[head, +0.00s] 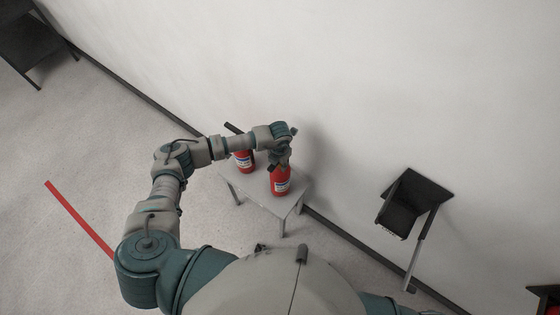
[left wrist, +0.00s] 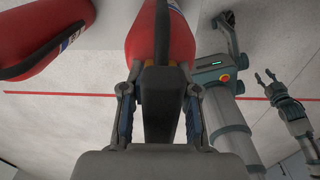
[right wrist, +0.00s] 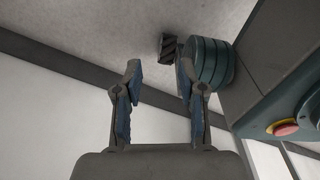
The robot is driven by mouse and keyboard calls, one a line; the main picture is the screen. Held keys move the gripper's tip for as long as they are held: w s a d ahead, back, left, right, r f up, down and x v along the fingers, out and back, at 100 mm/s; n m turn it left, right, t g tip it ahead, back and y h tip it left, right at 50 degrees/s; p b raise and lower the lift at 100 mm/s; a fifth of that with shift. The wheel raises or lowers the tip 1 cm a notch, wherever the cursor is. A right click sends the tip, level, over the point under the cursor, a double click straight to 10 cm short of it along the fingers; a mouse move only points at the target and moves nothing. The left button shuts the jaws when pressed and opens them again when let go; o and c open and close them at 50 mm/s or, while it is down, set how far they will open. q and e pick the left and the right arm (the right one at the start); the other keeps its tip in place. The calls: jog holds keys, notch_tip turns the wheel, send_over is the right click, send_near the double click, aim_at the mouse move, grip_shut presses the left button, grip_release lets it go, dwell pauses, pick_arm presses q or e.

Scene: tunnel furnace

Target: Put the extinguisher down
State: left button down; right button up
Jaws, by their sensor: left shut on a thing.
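A red extinguisher (head: 280,181) with a white and blue label is at the small grey table, upright or nearly so. My left gripper (head: 283,158) is over its top. In the left wrist view the fingers (left wrist: 161,80) are shut on its black handle part (left wrist: 158,112), with the red body (left wrist: 158,35) beyond. I cannot tell whether its base touches the tabletop. A second red extinguisher (head: 243,161) stands on the table to its left, partly hidden by my arm. My right gripper (right wrist: 158,67) is open and empty, away from the table; it also shows in the left wrist view (left wrist: 268,80).
The table (head: 289,206) stands against the white wall, with a little bare top in front and at right. A black wall-mounted unit (head: 408,204) is to the right. A dark stand (head: 28,42) is at far left. A red line (head: 80,220) crosses the floor.

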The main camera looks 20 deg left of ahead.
pick_arm(q)
jog(key=shift+w+d+f, duration=0.1)
jog(key=shift+f, duration=0.05)
jog(key=c, duration=0.9)
grip_release()
jog(key=shift+f, duration=0.1)
jog(key=shift+o, duration=0.2)
jog(key=shift+r, duration=0.2)
notch_tip(320, 180, up, 11)
jog(key=shift+f, duration=0.2)
jog(key=shift+r, duration=0.5)
pick_arm(e)
jog(key=shift+s+a, duration=0.5)
jog(key=shift+a, duration=0.15)
